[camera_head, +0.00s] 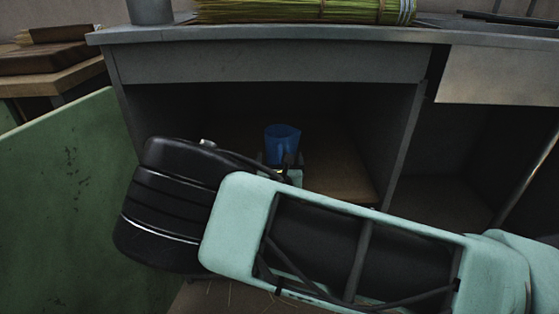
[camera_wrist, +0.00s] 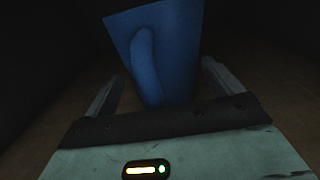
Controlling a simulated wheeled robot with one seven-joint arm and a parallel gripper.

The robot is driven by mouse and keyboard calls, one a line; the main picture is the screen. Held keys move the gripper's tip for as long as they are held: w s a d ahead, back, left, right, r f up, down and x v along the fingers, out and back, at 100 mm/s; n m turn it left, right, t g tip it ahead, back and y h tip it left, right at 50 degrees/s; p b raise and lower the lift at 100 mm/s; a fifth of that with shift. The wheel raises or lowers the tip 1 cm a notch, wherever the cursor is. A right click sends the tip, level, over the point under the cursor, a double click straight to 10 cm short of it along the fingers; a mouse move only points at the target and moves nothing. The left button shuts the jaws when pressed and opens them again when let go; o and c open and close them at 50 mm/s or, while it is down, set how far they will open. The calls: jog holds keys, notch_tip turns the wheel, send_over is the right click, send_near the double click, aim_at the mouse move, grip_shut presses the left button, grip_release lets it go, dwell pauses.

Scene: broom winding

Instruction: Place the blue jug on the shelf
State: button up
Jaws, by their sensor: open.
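The blue jug (camera_head: 282,138) stands inside the dark open compartment of the workbench, on its wooden shelf board (camera_head: 345,178). In the wrist view the jug (camera_wrist: 158,50) is large, with its handle facing me and a slight tilt in the picture. My gripper (camera_wrist: 160,88) is open, with one finger on each side of the jug's lower part. A gap shows between the left finger and the jug; the right finger is close to its side. In the head view my gripper (camera_head: 283,170) is mostly hidden behind my arm, just in front of the jug.
The bench top (camera_head: 280,36) bears a bundle of green broom straw (camera_head: 300,10) and a grey container (camera_head: 150,10). A green panel (camera_head: 65,190) stands at the left. The compartment's right wall (camera_head: 403,140) is near my arm. A wooden block (camera_head: 50,58) lies at the far left.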

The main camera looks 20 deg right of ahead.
jog(key=s+a+f+m+g+y+p, duration=0.1)
jog(key=s+a+f+m+g+p, duration=0.2)
jog(key=s, duration=0.5)
jog(key=s+a+f+m+g+p, duration=0.1)
jog(key=s+a+f+m+g, duration=0.15)
jog(key=s+m+g, duration=0.4)
jog(key=s+a+r+m+g+y, duration=0.2)
jog(key=s+a+m+g+y, duration=0.15)
jog(key=s+a+m, duration=0.4)
jog(key=s+a+r+m+g+y, duration=0.1)
jog(key=s+r+m+g+y, duration=0.25)
jog(key=s+r, duration=0.55)
jog(key=s+d+r+m+h, duration=0.1)
jog(key=s+d+r+m, duration=0.3)
jog(key=s+d+r, duration=0.3)
notch_tip(320, 180, up, 2)
jog(key=shift+s+r+g+h, duration=0.15)
jog(key=shift+s+g+h, duration=0.25)
jog(key=shift+s, duration=0.45)
jog(key=shift+d+r, duration=0.1)
